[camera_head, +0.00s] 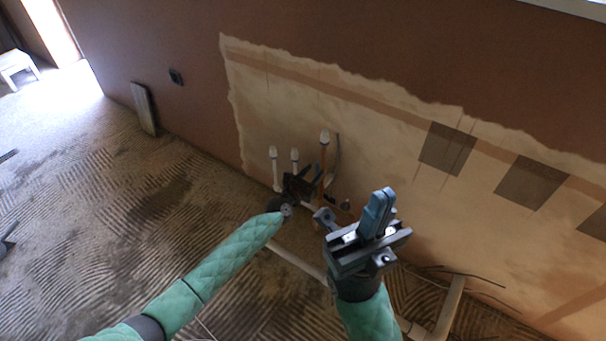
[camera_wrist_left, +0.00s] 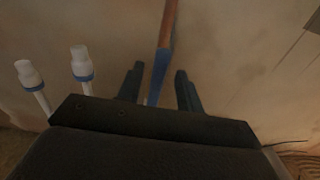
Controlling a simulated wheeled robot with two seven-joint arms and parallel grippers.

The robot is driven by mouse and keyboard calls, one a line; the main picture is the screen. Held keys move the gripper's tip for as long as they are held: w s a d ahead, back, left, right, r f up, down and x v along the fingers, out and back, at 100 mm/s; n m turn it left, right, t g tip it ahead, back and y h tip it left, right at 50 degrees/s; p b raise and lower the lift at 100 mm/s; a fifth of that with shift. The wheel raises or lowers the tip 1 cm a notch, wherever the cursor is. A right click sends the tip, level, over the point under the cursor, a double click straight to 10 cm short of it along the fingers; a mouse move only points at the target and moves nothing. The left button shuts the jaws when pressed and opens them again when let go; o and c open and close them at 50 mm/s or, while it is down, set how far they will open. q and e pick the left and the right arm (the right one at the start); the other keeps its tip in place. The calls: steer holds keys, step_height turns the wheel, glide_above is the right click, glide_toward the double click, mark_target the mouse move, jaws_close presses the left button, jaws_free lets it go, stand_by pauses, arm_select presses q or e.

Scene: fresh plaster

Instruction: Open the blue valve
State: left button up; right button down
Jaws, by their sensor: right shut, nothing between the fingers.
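A long blue piece, apparently the blue valve's handle (camera_wrist_left: 158,72), shows in the left wrist view on a copper-coloured pipe (camera_wrist_left: 170,22). My left gripper (camera_wrist_left: 159,69) is open, with one finger on each side of the blue piece and gaps on both sides; contact is not visible. In the head view my left gripper (camera_head: 309,174) is at the pipes near the wall and hides most of the valve. My right gripper (camera_head: 381,200) is shut and empty, raised in front of the wall, right of the pipes.
Two white capped pipes (camera_head: 275,168) stand left of the copper pipe; they also show in the left wrist view (camera_wrist_left: 82,62). A pale floor pipe (camera_head: 298,262) runs below my arms. A pipe elbow (camera_head: 450,305) is at the lower right. The floor left is mostly clear.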

arm_select(q)
steer(key=p+v, duration=0.1)
steer(key=v, duration=1)
steer(key=shift+d, duration=0.1)
stand_by(0.5)
